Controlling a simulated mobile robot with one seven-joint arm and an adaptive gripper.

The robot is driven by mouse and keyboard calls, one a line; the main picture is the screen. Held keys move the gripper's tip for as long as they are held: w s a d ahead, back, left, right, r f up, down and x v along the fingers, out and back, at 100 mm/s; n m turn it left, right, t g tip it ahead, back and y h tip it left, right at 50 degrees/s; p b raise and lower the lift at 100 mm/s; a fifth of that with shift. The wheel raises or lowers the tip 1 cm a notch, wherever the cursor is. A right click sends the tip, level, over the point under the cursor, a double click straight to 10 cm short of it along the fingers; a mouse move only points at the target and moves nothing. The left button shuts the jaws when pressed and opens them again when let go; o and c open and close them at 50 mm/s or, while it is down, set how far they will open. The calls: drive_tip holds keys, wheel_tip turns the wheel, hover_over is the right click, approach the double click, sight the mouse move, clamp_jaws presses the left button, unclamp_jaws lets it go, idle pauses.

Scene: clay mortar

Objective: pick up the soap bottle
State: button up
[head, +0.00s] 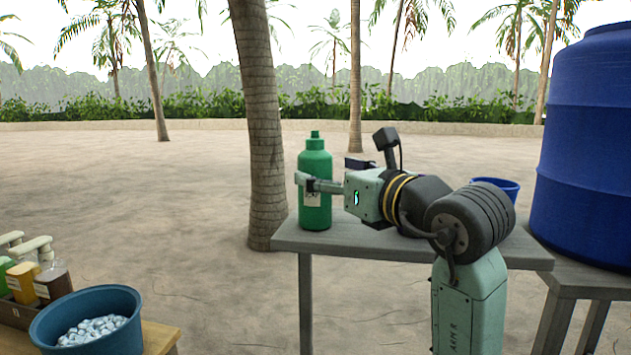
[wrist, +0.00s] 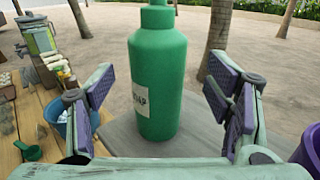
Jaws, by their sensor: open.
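The soap bottle (head: 315,165) is green with a cap and a pale label, and it stands upright on a grey table (head: 400,243) near its left end. In the wrist view the soap bottle (wrist: 158,75) stands between and beyond my open fingers, with its label partly reading "SOAP". My gripper (head: 308,182) reaches in from the right at the bottle's mid height. In the wrist view my gripper (wrist: 163,100) has its purple pads apart on either side, with a visible gap to the bottle. I cannot tell how far the fingertips reach around it.
A large blue barrel (head: 585,150) stands at the right. A blue bucket (head: 500,187) sits behind my arm. At the lower left, a blue basin (head: 120,342) of whitish pieces and several bottles (head: 50,283) stand on a wooden table. A palm trunk (head: 262,120) rises behind.

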sight(315, 168)
drive_tip(key=p+x, duration=0.1)
drive_tip(key=x, duration=0.3)
drive_tip(key=shift+a, duration=0.2)
drive_tip(key=shift+c, duration=0.4)
drive_tip(key=c, duration=1.5)
drive_tip(key=shift+r, duration=0.1)
drive_tip(key=shift+c, duration=0.2)
drive_tip(key=shift+r, duration=0.15)
